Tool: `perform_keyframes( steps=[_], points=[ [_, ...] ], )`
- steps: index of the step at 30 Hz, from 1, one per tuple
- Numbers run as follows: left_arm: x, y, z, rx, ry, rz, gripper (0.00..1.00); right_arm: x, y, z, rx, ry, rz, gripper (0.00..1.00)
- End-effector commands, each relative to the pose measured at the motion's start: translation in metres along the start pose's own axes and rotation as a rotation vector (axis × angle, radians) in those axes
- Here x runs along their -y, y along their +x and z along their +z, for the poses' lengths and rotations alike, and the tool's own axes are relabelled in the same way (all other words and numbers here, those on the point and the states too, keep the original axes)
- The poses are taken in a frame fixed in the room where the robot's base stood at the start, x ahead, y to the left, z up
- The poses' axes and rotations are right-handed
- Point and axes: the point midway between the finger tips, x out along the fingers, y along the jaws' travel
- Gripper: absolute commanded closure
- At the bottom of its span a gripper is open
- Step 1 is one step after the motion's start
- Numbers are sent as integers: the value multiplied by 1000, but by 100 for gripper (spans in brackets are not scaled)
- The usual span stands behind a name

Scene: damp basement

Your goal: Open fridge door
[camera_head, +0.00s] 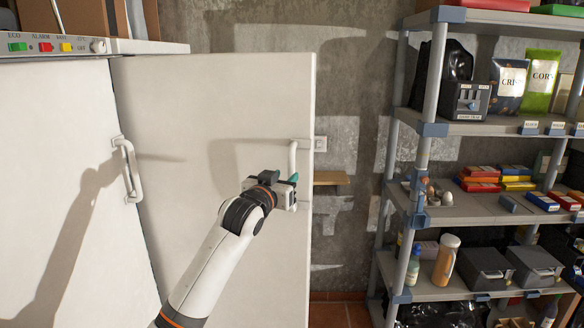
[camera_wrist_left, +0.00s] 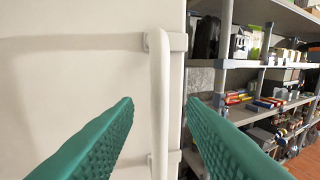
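A white door panel (camera_head: 220,120) fills the middle of the head view. Its upright white handle (camera_head: 292,160) is near the right edge. In the left wrist view the handle (camera_wrist_left: 160,90) runs upright between the two green fingers. My left gripper (camera_head: 294,180) is at the handle's lower part in the head view. Its fingers are apart in the left wrist view (camera_wrist_left: 160,102), one on each side of the handle, with gaps showing. A second white front (camera_head: 60,180) with its own handle (camera_head: 130,170) and a control panel (camera_head: 60,46) stands at left. My right gripper is out of view.
A grey shelf unit (camera_head: 425,130) with boxes, bags and bottles stands at right. A small wooden ledge (camera_head: 330,177) is on the concrete wall behind the door's right edge. Cardboard boxes (camera_head: 90,18) sit on top at left. A strip of floor (camera_head: 338,312) shows between door and shelves.

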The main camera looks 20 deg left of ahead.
Motion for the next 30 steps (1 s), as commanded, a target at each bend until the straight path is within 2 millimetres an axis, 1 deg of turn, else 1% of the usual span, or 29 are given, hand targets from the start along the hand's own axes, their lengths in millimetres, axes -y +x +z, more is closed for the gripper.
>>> perform_keyframes(
  steps=[1, 3, 9, 15, 23, 24, 26, 30],
  points=[
    [0, 9, 3, -1, -1, 1, 63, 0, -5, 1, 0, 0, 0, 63],
    [0, 20, 3, -2, -2, 1, 63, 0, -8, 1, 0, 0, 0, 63],
    [0, 43, 1, -1, -1, 0, 63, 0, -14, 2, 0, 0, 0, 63],
    [0, 53, 0, -1, 0, 0, 63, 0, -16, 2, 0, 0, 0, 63],
    [0, 54, 0, 0, 0, 0, 63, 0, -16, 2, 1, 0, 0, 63],
    [0, 54, 0, 0, 0, 0, 65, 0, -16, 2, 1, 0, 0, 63],
    [0, 54, 0, 0, 0, 0, 74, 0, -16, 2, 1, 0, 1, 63],
    [0, 54, 0, 0, 0, 0, 97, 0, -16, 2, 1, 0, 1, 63]
  ],
)
